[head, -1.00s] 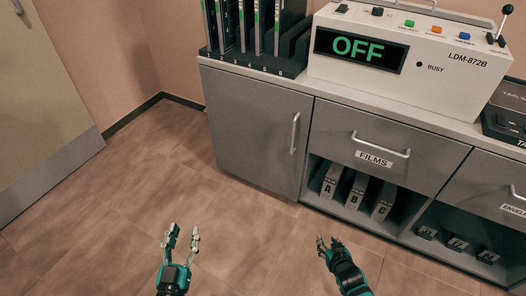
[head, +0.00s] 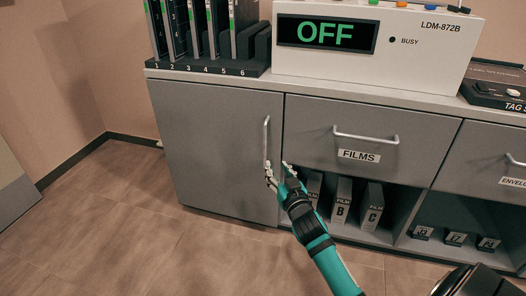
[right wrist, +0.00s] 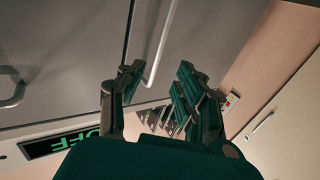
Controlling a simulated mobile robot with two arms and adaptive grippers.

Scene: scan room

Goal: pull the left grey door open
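The left grey door (head: 212,150) is the flat cabinet front left of the drawers, and it is shut. Its upright metal bar handle (head: 267,138) is near the door's right edge. My right gripper (head: 278,176) is near the lower end of this handle. In the right wrist view my gripper (right wrist: 162,92) has its fingers apart with nothing held between them. There the door handle (right wrist: 163,40) appears in line with the gap between the fingers. I cannot tell whether they touch it. My left gripper is out of view.
The FILMS drawer (head: 310,138) with a bar handle is right of the door, above an open shelf with film boxes (head: 341,201). A machine reading OFF (head: 400,50) and a slotted rack (head: 205,68) stand on top. The floor before the door is clear.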

